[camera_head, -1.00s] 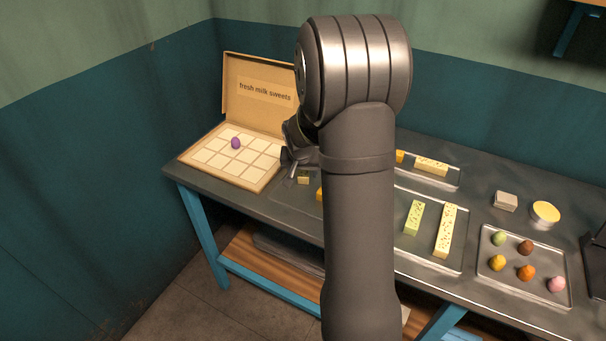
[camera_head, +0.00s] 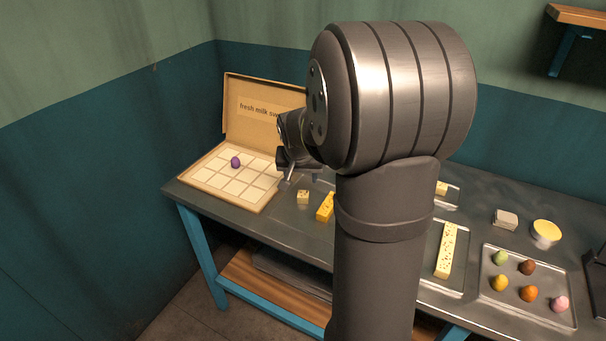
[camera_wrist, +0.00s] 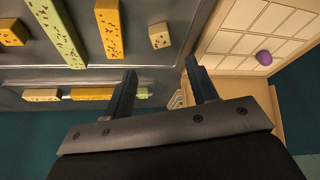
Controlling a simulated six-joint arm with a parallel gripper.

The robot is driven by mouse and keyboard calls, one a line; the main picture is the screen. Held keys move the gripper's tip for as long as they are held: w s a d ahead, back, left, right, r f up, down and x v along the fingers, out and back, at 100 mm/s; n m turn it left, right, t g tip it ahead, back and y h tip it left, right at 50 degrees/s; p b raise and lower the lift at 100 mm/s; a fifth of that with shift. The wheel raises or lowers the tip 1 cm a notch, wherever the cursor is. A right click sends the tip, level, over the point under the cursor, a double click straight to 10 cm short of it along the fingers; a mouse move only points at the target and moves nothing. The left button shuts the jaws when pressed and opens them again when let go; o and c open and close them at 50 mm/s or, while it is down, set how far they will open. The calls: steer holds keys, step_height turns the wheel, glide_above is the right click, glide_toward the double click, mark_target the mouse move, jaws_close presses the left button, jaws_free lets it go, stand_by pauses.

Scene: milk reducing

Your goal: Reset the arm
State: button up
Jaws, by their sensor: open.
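My gripper (camera_head: 287,176) is in the air above the table, just right of the sweets box (camera_head: 212,189). In the wrist view my gripper (camera_wrist: 162,90) shows two fingers spread apart with nothing between them. My arm blocks the middle of the head view and hides part of the table and the lid's right side. The open cardboard box has a lid marked "fresh milk sweets" and a compartment grid. One purple sweet (camera_head: 236,162) sits in a compartment toward the back left; it also shows in the wrist view (camera_wrist: 264,57).
A small speckled cube (camera_head: 303,197) and a yellow bar (camera_head: 326,207) lie right of the box.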

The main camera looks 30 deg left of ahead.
mark_target(303, 195)
steer(key=shift+f, duration=0.1)
steer(key=x, duration=1.2)
steer(key=shift+w, duration=0.1)
steer(key=shift+w+r, duration=0.1)
steer(key=shift+r, duration=1.2)
